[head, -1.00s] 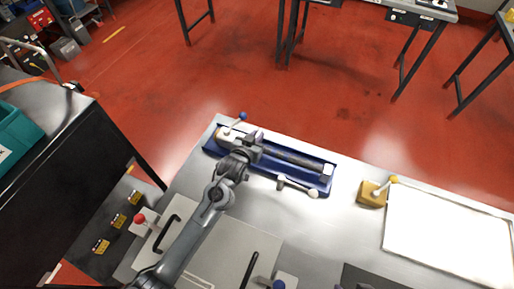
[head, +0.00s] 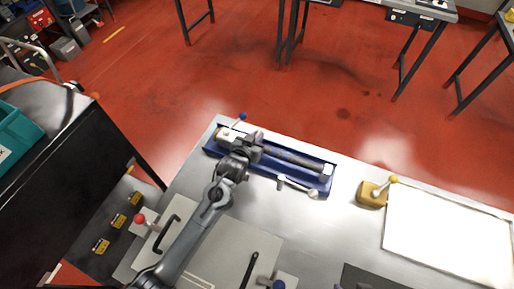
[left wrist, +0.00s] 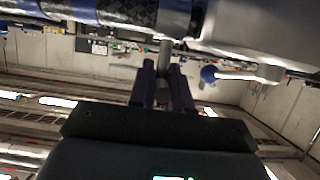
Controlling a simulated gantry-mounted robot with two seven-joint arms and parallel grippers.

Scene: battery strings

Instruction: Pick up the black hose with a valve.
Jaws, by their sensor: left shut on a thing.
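The black hose with a valve (head: 292,158) lies lengthwise along the blue tray on the bench, with a pale block at its right end. In the left wrist view its dark checkered body with blue bands (left wrist: 130,12) runs across the top. My left gripper (head: 246,150) is over the left part of the tray. In the left wrist view its two fingers (left wrist: 165,82) are shut around a short grey stem below the hose body. The gripper hides part of the hose. My right gripper is not clearly in view.
The blue tray (head: 325,190) has a blue-knobbed lever (head: 242,116) at its left end and a pale-handled lever (head: 298,187) at its front. A yellow block with a lever (head: 372,194) and a white panel (head: 450,238) are to the right.

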